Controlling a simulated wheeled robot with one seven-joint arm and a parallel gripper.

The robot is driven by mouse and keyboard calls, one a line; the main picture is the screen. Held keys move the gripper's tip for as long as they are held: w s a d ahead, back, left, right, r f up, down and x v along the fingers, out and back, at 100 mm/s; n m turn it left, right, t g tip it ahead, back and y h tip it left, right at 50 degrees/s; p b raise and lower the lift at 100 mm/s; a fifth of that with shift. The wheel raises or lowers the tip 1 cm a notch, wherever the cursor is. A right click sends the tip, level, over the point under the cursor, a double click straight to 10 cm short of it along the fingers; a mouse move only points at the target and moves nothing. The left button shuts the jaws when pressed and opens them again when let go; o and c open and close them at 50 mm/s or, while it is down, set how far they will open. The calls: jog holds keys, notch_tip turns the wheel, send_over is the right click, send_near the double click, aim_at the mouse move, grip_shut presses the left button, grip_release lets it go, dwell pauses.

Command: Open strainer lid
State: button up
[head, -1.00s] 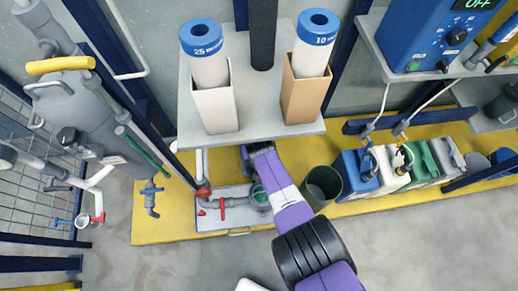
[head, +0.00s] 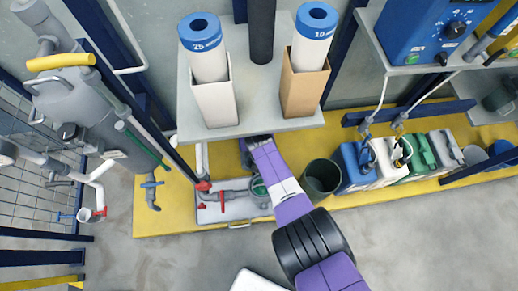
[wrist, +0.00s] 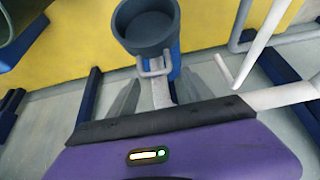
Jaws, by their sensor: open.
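The strainer (head: 260,190) is a round grey housing with a green inside face, set in the pipework on the low yellow platform; my arm partly covers it in the head view. In the wrist view a round grey cup-like fitting (wrist: 147,33) with a small U-shaped handle (wrist: 153,67) and a blue part below lies just ahead of my gripper (wrist: 156,90). I cannot tell whether this fitting is the strainer's lid. My gripper is open, with the handle roughly between its fingers; contact is not clear. In the head view its tips are hidden near the shelf edge.
A grey shelf (head: 258,112) with two blue-capped filter cartridges overhangs my gripper. Red-handled pipework (head: 203,187) is at the left. A dark bin (head: 321,179) and several jugs (head: 360,172) stand at the right. The floor in front is mostly clear.

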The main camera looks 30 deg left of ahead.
jog(key=s+d+r+p, duration=0.3)
jog(key=s+d+p, duration=0.4)
jog(key=s, duration=0.4)
jog(key=shift+s+d+r+p, duration=0.25)
jog(key=shift+d+r+p, duration=0.15)
jog(key=shift+p, duration=0.15)
